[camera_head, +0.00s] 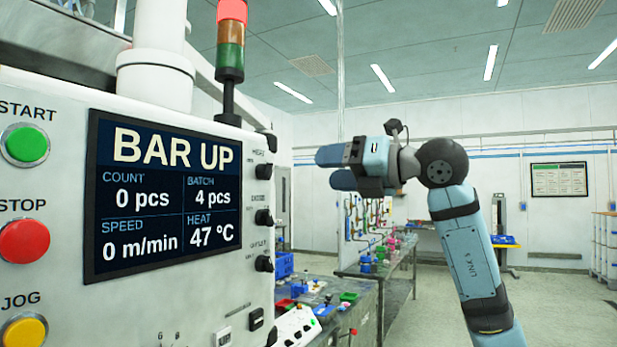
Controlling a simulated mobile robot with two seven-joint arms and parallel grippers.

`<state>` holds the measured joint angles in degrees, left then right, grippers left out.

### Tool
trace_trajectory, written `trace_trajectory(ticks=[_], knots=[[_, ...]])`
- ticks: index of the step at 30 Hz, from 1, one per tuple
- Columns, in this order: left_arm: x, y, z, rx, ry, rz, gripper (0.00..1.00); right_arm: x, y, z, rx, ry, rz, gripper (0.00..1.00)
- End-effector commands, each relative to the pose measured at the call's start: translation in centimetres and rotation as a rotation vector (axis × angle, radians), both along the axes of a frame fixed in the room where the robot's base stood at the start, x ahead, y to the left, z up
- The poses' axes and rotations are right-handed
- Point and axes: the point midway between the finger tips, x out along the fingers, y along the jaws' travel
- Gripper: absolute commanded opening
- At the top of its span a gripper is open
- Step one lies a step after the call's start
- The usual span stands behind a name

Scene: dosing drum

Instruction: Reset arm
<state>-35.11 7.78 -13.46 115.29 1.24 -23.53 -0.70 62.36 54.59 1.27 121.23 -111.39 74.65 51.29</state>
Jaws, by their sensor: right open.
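My right gripper (338,167) is raised in the middle of the view, its two blue fingers pointing left toward the control panel. A gap shows between the fingers, and nothing is held in it. My right arm (470,250) comes up from the bottom right and bends at a dark joint. The gripper is apart from the control panel (215,290), in open air to its right. My left gripper is not in view.
The panel carries a screen (165,190) reading BAR UP, a green START button (27,144), a red STOP button (24,241) and a yellow JOG button (24,331). A signal tower (231,45) stands on top. A cluttered workbench (350,290) is below the gripper.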

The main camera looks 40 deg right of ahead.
Motion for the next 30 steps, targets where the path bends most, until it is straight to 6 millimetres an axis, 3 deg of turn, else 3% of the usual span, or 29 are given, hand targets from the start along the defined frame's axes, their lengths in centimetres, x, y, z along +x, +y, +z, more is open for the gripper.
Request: trace_trajectory(ticks=[6,23,26,30], knots=[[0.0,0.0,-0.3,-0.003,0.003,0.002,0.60,-1.1,-0.4,0.0,-0.001,-0.001,0.001,0.59],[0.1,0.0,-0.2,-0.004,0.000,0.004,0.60,-1.0,-0.2,-0.1,0.001,0.000,0.010,0.59],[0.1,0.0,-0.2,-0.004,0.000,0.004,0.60,-0.2,1.5,-1.4,0.017,-0.004,0.089,0.59],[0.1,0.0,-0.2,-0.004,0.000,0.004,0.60,1.1,7.0,-5.5,0.127,-0.036,0.358,0.59]])
